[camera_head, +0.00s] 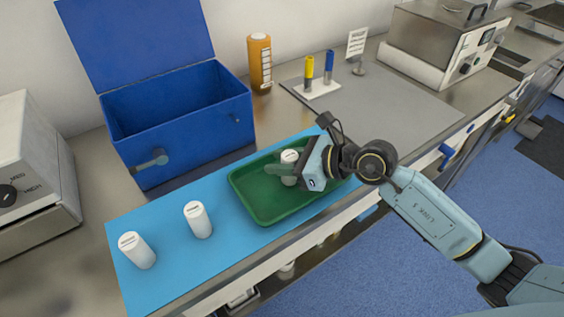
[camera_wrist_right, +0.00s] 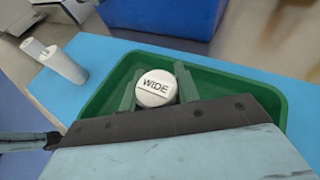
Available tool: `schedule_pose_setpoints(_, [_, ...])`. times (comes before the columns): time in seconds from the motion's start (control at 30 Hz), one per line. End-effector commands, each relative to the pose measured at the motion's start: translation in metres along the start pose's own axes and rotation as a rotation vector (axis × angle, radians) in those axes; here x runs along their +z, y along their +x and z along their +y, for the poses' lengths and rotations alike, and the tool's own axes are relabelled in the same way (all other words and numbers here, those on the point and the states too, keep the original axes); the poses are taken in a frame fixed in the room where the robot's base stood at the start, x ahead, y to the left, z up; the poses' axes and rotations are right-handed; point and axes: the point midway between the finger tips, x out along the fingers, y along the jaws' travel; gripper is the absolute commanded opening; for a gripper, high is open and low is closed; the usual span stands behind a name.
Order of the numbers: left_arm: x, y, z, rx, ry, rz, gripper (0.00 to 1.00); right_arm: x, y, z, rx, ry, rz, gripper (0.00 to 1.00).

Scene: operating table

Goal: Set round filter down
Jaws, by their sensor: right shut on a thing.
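A white round filter (camera_head: 289,157) with a flat cap is between the fingers of my right gripper (camera_head: 283,170), within the green tray's outline. In the right wrist view the filter (camera_wrist_right: 156,88) shows its round top marked "WIDE", and my right gripper's fingers (camera_wrist_right: 157,84) close on it from both sides. The filter looks upright. I cannot tell whether its base touches the floor of the green tray (camera_head: 245,207), because the fingers and tray hide it. My left gripper is in neither view.
Two similar white cylinders (camera_head: 197,220) (camera_head: 136,250) stand on the blue mat (camera_head: 175,272) left of the tray. An open blue box (camera_head: 185,140) stands behind. An orange bottle (camera_head: 259,63) and a small rack (camera_head: 318,88) are farther back. The tray's left part is empty.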

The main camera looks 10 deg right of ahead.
Motion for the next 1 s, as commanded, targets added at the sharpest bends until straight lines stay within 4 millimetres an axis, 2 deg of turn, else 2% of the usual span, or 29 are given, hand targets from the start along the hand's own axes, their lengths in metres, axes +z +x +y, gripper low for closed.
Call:
schedule_pose_setpoints(0.2, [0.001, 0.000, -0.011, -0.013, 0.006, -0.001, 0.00, 0.000, 0.000, 0.000, 0.000, 0.000, -0.001, 0.09])
schedule_pose_setpoints(0.37, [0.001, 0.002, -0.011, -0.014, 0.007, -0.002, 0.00, -0.004, 0.002, 0.000, 0.000, 0.000, 0.000, 0.09])
schedule_pose_setpoints(0.4, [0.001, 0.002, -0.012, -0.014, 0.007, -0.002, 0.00, -0.004, 0.002, 0.000, 0.000, 0.000, 0.000, 0.34])
schedule_pose_setpoints(0.57, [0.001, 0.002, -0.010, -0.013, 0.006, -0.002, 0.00, -0.003, 0.001, 0.000, -0.001, 0.000, 0.000, 0.53])
schedule_pose_setpoints(0.9, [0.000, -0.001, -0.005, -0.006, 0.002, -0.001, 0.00, 0.001, -0.001, 0.000, -0.001, -0.001, -0.001, 0.53])
schedule_pose_setpoints(1.0, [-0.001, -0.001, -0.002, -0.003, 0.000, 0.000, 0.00, -0.001, -0.013, -0.001, -0.004, -0.002, 0.002, 0.53])
